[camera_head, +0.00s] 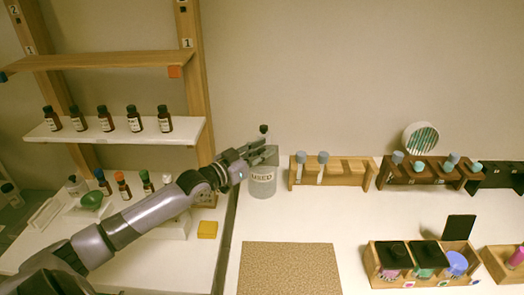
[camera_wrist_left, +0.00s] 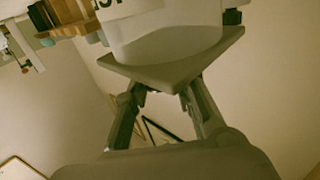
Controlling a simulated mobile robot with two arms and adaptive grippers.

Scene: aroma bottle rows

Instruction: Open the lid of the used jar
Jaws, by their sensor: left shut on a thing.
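The used jar (camera_head: 262,186), a clear grey jar with a "USED" label, stands at the back of the white table, just right of the shelf unit. My left gripper (camera_head: 256,151) is at the jar's top, its arm reaching in from the left. In the left wrist view the gripper (camera_wrist_left: 162,93) is shut on the jar's grey lid (camera_wrist_left: 172,73), a flat plate with a pointed corner. The jar body (camera_wrist_left: 165,35) shows right beyond the lid. I cannot tell whether the lid still touches the rim. My right gripper is not in view.
A dark-capped bottle (camera_head: 264,130) shows just behind the jar. A wooden rack (camera_head: 335,180) with grey-topped sticks stands close to its right. Brown bottles stand on the white shelf (camera_head: 90,131) at left. A cork mat (camera_head: 290,268) lies in front, with bare table around it.

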